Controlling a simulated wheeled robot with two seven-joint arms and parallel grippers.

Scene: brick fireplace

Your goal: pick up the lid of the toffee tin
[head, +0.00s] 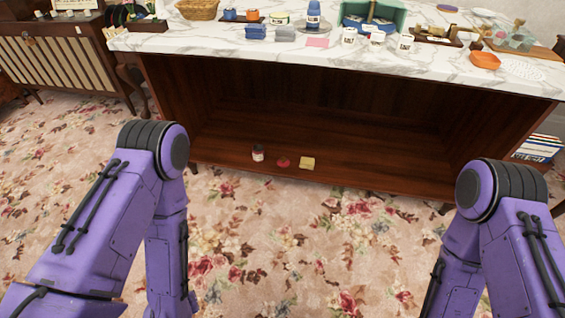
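I cannot tell for sure which thing is the toffee tin or its lid; labels are too small to read. A small round tin-like container (280,19), pale and green, stands near the back of the marble counter (210,42). A small jar with a white label (258,154) stands on the low wooden shelf under the counter, left of a small red round thing (283,162). Both my arms reach down at the left and right of the view, and their purple links show. Neither gripper is in view.
The counter holds a wicker basket (198,9), a blue bottle (313,14), a green tray (393,16), labelled white cups (406,43) and an orange bowl (485,61). A yellow block (307,163) lies on the low shelf. Floral carpet (320,240) between my arms is clear.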

